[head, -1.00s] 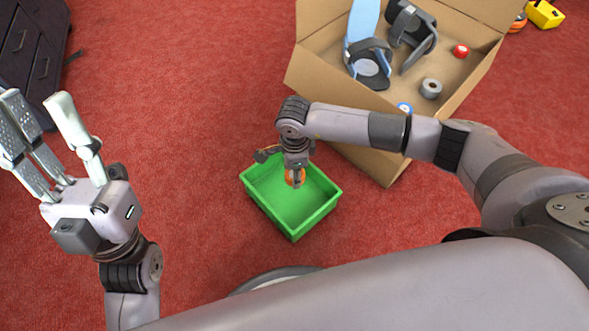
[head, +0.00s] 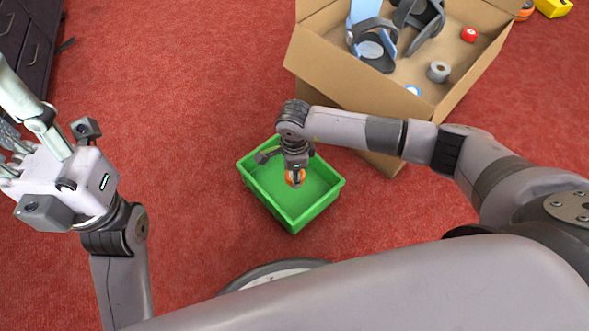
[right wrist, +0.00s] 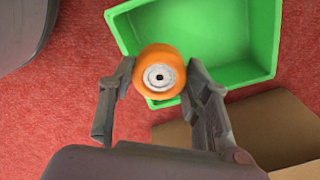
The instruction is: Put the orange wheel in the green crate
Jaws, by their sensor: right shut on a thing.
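The orange wheel (head: 294,178) has a pale hub, clear in the right wrist view (right wrist: 160,72). My right gripper (head: 296,180) is shut on it, with one finger on each side in the right wrist view. In the head view the wheel shows over the inside of the green crate (head: 318,208); I cannot tell its exact height. In the right wrist view the crate (right wrist: 215,25) lies behind the wheel, which overlaps its near wall. My left gripper (head: 20,125) is open and empty at the left, its fingers spread and partly cut off by the frame edge.
A cardboard box (head: 335,68) stands behind and right of the crate, holding headphones, a grey roll (head: 438,72) and a red roll (head: 469,35). Dark drawers (head: 28,50) stand at the upper left. Red carpet left of the crate is clear.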

